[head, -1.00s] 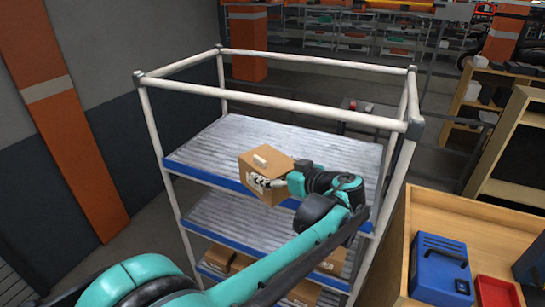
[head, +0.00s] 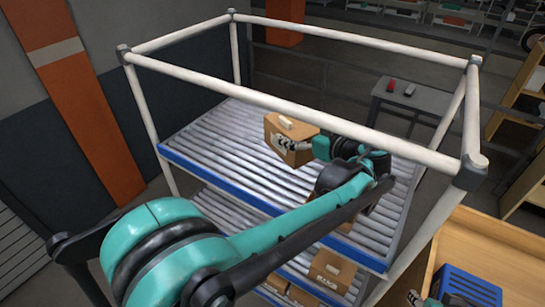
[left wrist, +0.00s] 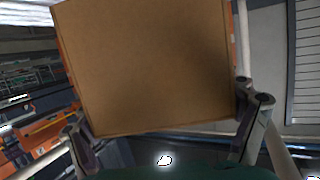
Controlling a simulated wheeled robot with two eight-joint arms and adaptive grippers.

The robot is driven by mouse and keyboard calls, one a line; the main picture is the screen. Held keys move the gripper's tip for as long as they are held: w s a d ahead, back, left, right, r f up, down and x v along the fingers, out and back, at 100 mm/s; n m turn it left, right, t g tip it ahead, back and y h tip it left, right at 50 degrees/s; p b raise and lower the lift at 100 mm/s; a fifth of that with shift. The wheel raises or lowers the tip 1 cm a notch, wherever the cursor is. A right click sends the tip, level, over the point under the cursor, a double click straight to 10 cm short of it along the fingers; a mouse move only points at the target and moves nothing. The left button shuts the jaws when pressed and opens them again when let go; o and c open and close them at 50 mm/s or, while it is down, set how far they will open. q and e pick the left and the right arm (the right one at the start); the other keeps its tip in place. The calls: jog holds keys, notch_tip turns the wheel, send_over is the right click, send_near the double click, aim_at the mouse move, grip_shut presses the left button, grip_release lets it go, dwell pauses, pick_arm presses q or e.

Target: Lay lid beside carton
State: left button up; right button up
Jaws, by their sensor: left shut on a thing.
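I cannot make out a separate lid or a seam. My left gripper (head: 303,148) reaches it from the right and is shut on it. In the left wrist view the carton's plain brown face (left wrist: 150,70) fills the space between the fingers (left wrist: 168,140). I cannot tell whether the carton touches the rollers. A small pale and dark part at the bottom right, perhaps my right gripper (head: 415,298), is mostly cut off.
The upper roller shelf (head: 215,135) has free room left of the carton. White frame rails (head: 300,50) run around and above it. Several cartons (head: 333,270) lie on the lower level. A wooden bench with a blue box (head: 465,288) is at the right.

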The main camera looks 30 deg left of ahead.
pick_arm(q)
jog(key=s+a+f, duration=0.1)
jog(key=a+f, duration=0.1)
jog(key=f, duration=0.1)
jog(key=s+a+f, duration=0.1)
jog(key=a+f, duration=0.2)
jog(key=s+a+f+b, duration=0.1)
jog(key=s+a+f, duration=0.1)
jog(key=a+f, duration=0.1)
jog(key=shift+a+f, duration=0.1)
jog(key=shift+f, duration=0.25)
jog(key=shift+s, duration=0.1)
jog(key=o, duration=0.9)
jog(key=shift+f, duration=0.1)
jog(key=shift+c, duration=0.2)
